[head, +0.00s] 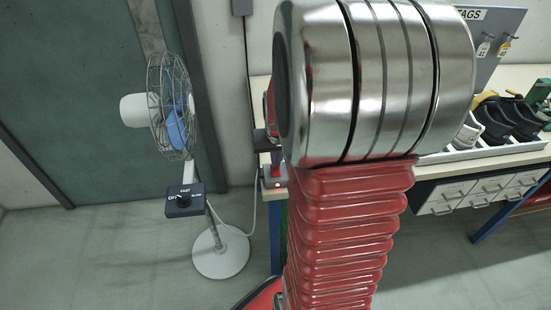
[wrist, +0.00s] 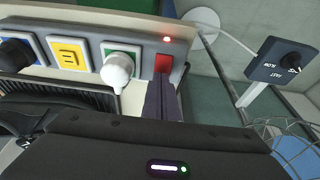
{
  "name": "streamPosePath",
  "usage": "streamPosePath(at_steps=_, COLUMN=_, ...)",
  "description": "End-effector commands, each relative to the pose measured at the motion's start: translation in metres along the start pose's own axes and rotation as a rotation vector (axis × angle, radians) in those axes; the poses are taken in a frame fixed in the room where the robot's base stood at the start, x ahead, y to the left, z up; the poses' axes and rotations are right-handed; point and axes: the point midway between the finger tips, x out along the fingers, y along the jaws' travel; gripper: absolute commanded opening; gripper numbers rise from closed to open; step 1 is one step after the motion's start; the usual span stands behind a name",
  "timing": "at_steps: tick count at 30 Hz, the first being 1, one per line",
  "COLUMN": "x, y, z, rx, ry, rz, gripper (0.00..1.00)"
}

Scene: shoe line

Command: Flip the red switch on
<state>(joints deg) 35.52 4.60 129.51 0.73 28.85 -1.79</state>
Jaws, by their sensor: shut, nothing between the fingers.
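The red switch (wrist: 164,63) is a small red rocker at the end of a grey control panel in the wrist view, with a small glowing red light (wrist: 167,40) beside it. In the head view the red switch (head: 276,171) shows small at the bench's left end. My gripper (wrist: 163,84) is shut and empty in the wrist view, its dark fingertips at the near edge of the red switch; I cannot tell whether they touch it.
The panel also holds a white knob on a green plate (wrist: 118,68), a yellow plate (wrist: 69,54) and a dark knob (wrist: 17,54). A fan (head: 172,108) with a control box (head: 185,200) stands left of the bench (head: 470,161). Shoes (head: 508,118) lie on the bench.

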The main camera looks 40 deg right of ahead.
Motion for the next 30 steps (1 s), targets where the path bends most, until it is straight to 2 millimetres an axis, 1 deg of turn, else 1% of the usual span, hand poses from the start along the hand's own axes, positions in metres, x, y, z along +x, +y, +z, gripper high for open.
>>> streamPosePath(at_steps=1, x=0.0035, y=0.0000, z=0.0010, rx=0.000, ry=-0.001, rz=0.000, gripper=0.00)
streamPosePath(at_steps=5, x=0.0071, y=0.0000, z=0.0021, rx=0.000, ry=0.000, rz=0.000, gripper=0.00)
streamPosePath(at_steps=14, x=0.0070, y=-0.0003, z=0.0019, rx=-0.001, ry=0.000, rz=0.000, gripper=0.00)
streamPosePath(at_steps=22, x=0.0100, y=-0.0080, z=0.0013, rx=-0.016, ry=-0.035, rz=-0.005, gripper=0.00)
streamPosePath(at_steps=30, x=0.0101, y=-0.0069, z=0.0035, rx=-0.015, ry=-0.037, rz=-0.004, gripper=0.00)
